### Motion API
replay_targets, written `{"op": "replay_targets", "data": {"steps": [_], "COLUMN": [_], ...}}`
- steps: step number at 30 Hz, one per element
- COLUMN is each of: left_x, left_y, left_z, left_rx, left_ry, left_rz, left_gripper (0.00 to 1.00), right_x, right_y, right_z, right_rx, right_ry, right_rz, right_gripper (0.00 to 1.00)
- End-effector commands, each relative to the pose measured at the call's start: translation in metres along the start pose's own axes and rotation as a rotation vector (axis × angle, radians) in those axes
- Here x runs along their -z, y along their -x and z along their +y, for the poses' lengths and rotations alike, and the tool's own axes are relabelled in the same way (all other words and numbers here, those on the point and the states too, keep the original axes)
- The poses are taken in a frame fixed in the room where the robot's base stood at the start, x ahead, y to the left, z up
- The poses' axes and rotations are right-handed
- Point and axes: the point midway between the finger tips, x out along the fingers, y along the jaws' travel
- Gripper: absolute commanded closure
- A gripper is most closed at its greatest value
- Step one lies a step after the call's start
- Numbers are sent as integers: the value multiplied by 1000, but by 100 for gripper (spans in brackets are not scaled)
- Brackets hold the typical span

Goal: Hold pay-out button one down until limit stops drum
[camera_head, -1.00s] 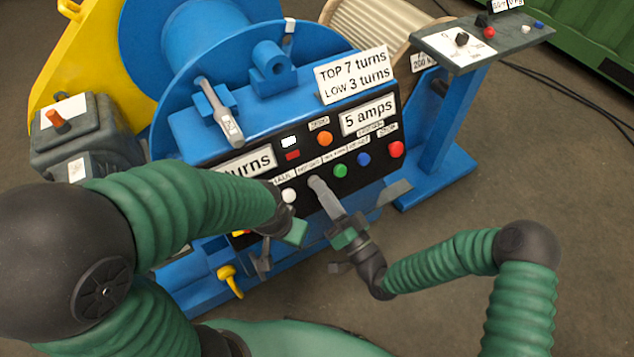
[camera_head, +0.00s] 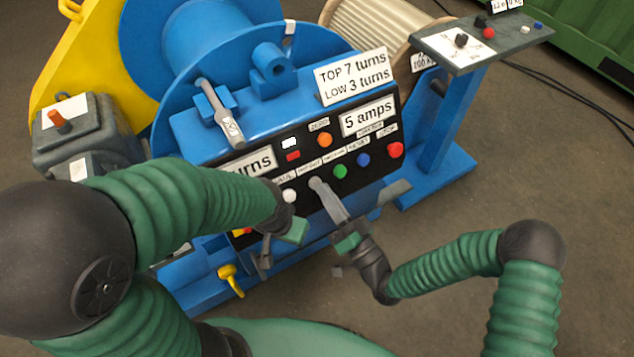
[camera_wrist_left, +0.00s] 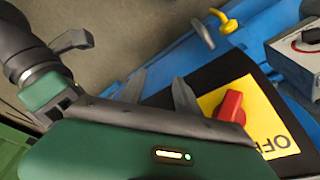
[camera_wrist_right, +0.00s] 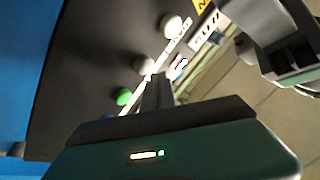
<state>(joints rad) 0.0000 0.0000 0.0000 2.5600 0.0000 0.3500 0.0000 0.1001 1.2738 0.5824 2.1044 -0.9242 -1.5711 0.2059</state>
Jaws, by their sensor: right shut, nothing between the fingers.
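The control panel (camera_head: 375,180) on the blue winch carries a row of buttons. My right gripper (camera_head: 320,190) is shut and empty, its tips at the grey button (camera_wrist_right: 143,65) between the white button (camera_head: 289,196) and the green button (camera_head: 340,171). I take this for pay-out button one; its label is too small to read surely. The tips look at or very near it; whether it is pressed in I cannot tell. The blue drum (camera_head: 215,35) stands behind. My left gripper (camera_wrist_left: 160,90) is open, fingers apart, beside the red switch (camera_wrist_left: 232,105).
My left arm covers part of the turns readout (camera_head: 255,162). A sign (camera_head: 352,76) reads TOP 7 turns, LOW 3 turns; a readout (camera_head: 368,117) shows 5 amps. A stand (camera_head: 482,42) is at right. A yellow handle (camera_head: 231,279) sticks out low in front.

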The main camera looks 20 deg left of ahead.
Motion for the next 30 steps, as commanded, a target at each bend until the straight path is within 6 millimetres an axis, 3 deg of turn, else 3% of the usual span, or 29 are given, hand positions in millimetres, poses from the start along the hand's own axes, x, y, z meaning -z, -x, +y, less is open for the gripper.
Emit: {"op": "replay_targets", "data": {"steps": [16,30], "left_x": [6,6], "left_y": [24,23], "left_z": [0,0], "left_rx": [0,0], "left_ry": [0,0], "left_rz": [0,0], "left_gripper": [62,62], "right_x": [25,25], "right_y": [32,35], "right_z": [-25,-26], "right_rx": [0,1], "right_ry": [-1,0], "right_rz": [0,0], "right_gripper": [100,100]}}
